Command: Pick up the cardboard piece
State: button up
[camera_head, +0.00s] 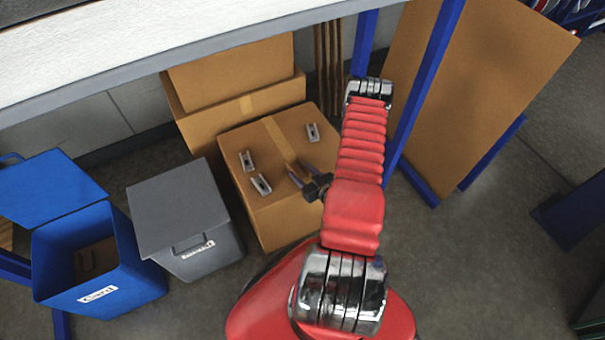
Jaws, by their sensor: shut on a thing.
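A small brown cardboard piece (97,258) lies inside the open blue bin (52,245) at the left. The label on the bin's front seems to read "Card". My gripper (298,172) is dark and shows just left of my red arm, in front of or over the top of a cardboard box (275,215). It is far to the right of the blue bin. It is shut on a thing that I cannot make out. Part of the gripper and its wrist is hidden behind my arm.
Three small metal brackets (261,185) lie on the box top. More boxes (235,75) stand behind it. A lidded grey bin (185,220) stands between box and blue bin. A workbench edge (170,65) overhangs. A large brown board (495,80) leans at right by blue posts.

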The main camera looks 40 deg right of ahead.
aim_at(302, 176)
notch_tip(302, 176, up, 9)
dwell(0.5)
